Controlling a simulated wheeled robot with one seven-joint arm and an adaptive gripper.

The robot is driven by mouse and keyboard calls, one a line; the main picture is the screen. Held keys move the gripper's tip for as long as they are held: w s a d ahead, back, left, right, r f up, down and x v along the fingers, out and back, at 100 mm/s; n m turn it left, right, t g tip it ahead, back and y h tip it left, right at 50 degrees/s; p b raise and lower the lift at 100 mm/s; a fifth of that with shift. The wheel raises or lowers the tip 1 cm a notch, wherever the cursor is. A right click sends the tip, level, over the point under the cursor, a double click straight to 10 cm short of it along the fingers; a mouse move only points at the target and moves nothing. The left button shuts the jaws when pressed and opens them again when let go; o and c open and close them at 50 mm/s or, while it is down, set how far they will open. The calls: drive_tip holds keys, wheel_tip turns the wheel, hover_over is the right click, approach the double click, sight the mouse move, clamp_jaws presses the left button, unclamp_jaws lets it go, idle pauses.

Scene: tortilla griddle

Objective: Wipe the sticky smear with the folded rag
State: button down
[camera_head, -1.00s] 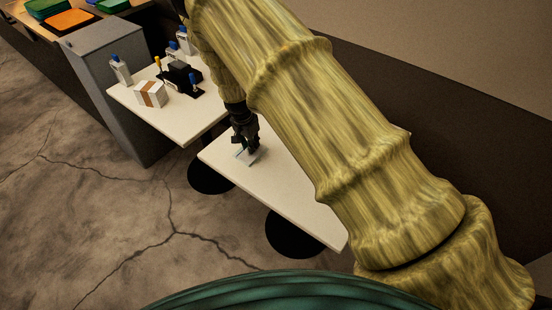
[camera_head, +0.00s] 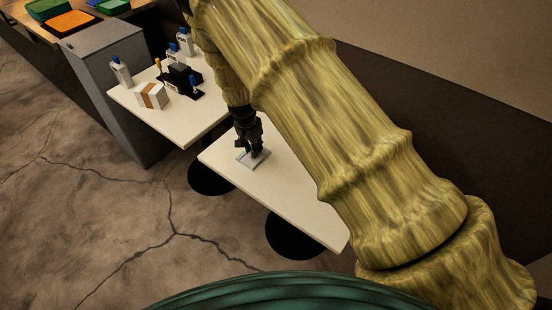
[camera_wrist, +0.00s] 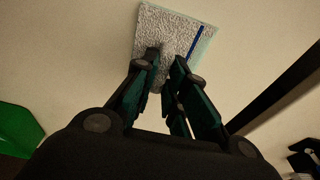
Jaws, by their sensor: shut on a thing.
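The folded rag (camera_wrist: 165,30) is a pale grey, textured square with a blue stripe and a pale green edge. In the head view, the rag (camera_head: 260,160) is at the near table, under my gripper. My gripper (camera_head: 249,153) points down and is shut on the rag; its fingertips (camera_wrist: 165,65) meet at the rag's near part in the wrist view. I cannot make out the sticky smear in either view; the rag and gripper hide part of the tabletop.
The near white table (camera_head: 290,195) is otherwise clear where visible; my arm covers its right side. Across a narrow gap, a second table (camera_head: 185,125) holds a white box with a brown band (camera_head: 151,95), a black caddy (camera_head: 182,78) and blue-capped bottles (camera_head: 120,71).

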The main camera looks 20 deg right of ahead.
drive_tip(key=shift+s+d+f, duration=0.1)
drive_tip(key=shift+s+d, duration=0.5)
drive_tip(key=shift+s, duration=0.25)
drive_tip(key=c, duration=1.7)
unclamp_jaws()
drive_tip(key=shift+w+f, duration=0.1)
drive_tip(key=shift+f, duration=0.35)
clamp_jaws()
drive_tip(key=shift+r+p, duration=1.35)
drive_tip(key=shift+r, duration=1.2)
